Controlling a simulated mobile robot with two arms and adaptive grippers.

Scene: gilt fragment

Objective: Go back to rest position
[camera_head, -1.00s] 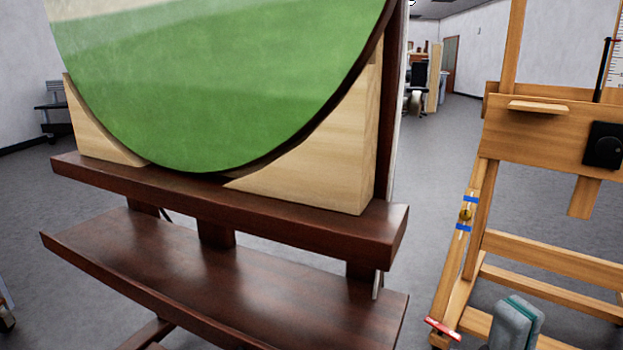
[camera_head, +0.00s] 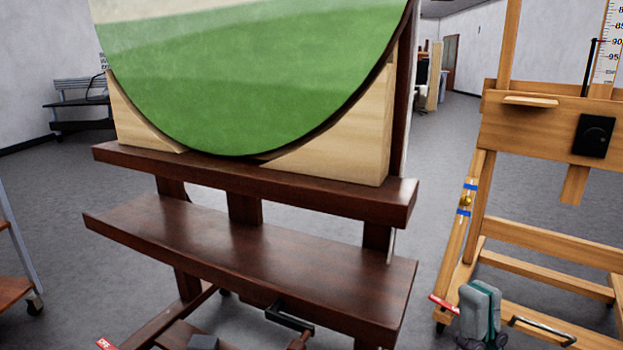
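My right gripper (camera_head: 481,304) is at the bottom right, in front of the pale wooden easel (camera_head: 540,130). Its grey, teal-edged fingertips point up and lie close together, with no object seen between them. Its lower part is cut off by the frame edge. My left gripper cannot be made out in this view.
A dark wooden easel (camera_head: 250,250) stands at centre, close in front. It bears a round green painting (camera_head: 250,90) on pale wooden corner blocks (camera_head: 350,140). A cart (camera_head: 15,290) is at the left edge, a bench (camera_head: 80,105) behind. Grey floor (camera_head: 60,190) is open at left.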

